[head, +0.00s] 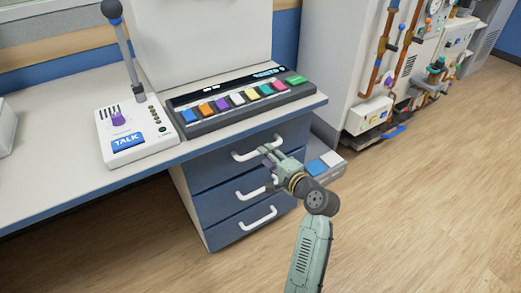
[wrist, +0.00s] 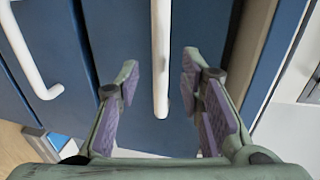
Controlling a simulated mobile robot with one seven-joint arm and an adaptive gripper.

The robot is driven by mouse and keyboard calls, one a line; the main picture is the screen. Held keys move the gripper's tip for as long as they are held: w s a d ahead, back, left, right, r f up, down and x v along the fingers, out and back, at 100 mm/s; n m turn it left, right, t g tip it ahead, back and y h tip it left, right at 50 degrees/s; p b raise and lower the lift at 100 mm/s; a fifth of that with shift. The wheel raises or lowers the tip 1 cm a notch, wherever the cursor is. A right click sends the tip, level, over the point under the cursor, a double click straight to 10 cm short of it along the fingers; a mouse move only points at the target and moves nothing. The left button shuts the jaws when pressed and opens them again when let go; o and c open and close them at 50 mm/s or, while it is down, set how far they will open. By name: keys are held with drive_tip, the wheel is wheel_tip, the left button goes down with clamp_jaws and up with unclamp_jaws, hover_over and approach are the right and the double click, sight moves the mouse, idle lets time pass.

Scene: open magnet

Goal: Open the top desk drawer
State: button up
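The blue top desk drawer (head: 228,156) sits flush under the white desktop, with a white bar handle (head: 245,154). My gripper (head: 268,162) is in front of the drawers at the right end of this handle and hides part of it. In the wrist view, my two purple-padded fingers are open, one on each side of a white handle (wrist: 160,60). The handle runs between them, with a gap visible on both sides. Whether the fingertips reach past the bar in depth is hard to tell.
Two more blue drawers with white handles lie below; the middle handle (head: 254,191) is partly hidden by my gripper. On the desk (head: 60,185) stand a microphone base (head: 135,130) and a panel of coloured keys (head: 240,98). A grey pedal box (head: 325,168) sits on the floor right of the drawers. Open floor lies right.

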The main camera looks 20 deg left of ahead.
drive_tip(key=shift+x, duration=2.3)
clamp_jaws()
